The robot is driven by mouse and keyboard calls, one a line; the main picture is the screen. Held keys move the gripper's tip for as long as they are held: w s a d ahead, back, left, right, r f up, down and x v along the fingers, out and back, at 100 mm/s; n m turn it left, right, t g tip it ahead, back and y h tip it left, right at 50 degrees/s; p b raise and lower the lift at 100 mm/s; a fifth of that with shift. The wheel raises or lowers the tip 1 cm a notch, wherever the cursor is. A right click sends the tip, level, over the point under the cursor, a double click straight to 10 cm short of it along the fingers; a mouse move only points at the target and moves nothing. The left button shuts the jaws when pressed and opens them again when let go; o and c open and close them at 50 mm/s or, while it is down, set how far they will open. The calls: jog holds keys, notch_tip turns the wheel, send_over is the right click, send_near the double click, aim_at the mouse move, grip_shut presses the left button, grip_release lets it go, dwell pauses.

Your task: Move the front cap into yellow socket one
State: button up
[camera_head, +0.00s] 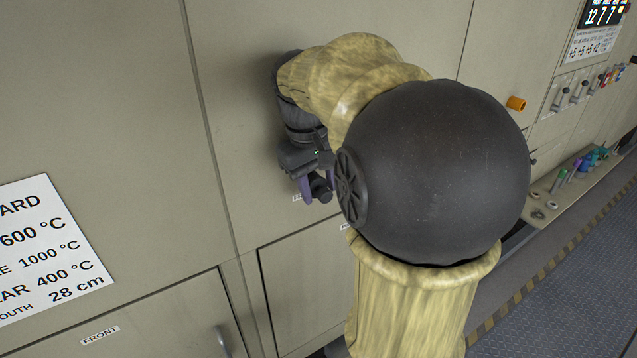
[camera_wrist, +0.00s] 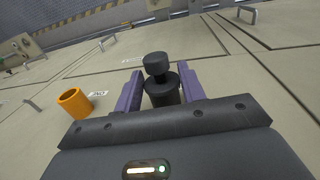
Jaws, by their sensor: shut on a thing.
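My gripper (camera_head: 314,183) is in front of the beige panel, left of centre in the head view. In the wrist view, its two purple fingers (camera_wrist: 160,88) are shut on a black cap (camera_wrist: 156,65) with a round knob on a wider collar. The cap (camera_head: 321,189) also shows small and dark at the fingers in the head view, held off the panel. An orange-yellow tube-like socket (camera_wrist: 75,102) sticks out of the panel at the left of the wrist view, apart from the cap. A similar orange piece (camera_head: 516,103) shows at the right in the head view. Its number is not legible.
A white notice (camera_head: 45,245) and a "FRONT" label (camera_head: 100,335) are on the panel at left. Small levers (camera_head: 570,95) and a ledge with coloured pieces (camera_head: 580,170) are at right. My arm hides the middle. Handles (camera_wrist: 107,43) stick out of the panel.

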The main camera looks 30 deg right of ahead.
jog(key=shift+s+d+b, duration=0.1)
jog(key=shift+s+b, duration=0.4)
jog(key=shift+s, duration=2)
jog(key=s+b, duration=0.1)
jog(key=s, duration=0.6)
jog(key=shift+s+d+r+p, duration=0.15)
jog(key=shift+s+r+p, duration=0.25)
jog(key=shift+p, duration=0.65)
jog(key=shift+c, duration=0.2)
jog(key=shift+f+p, duration=0.1)
jog(key=shift+p, duration=0.4)
jog(key=shift+w+d+p, duration=0.1)
jog(key=shift+d+p, duration=0.05)
jog(key=shift+p, duration=0.75)
jog(key=p, duration=0.2)
jog(key=shift+s+p, duration=0.35)
jog(key=shift+p, duration=0.05)
jog(key=shift+s+f+p, duration=0.1)
jog(key=shift+s+p, duration=0.1)
jog(key=shift+p, duration=0.75)
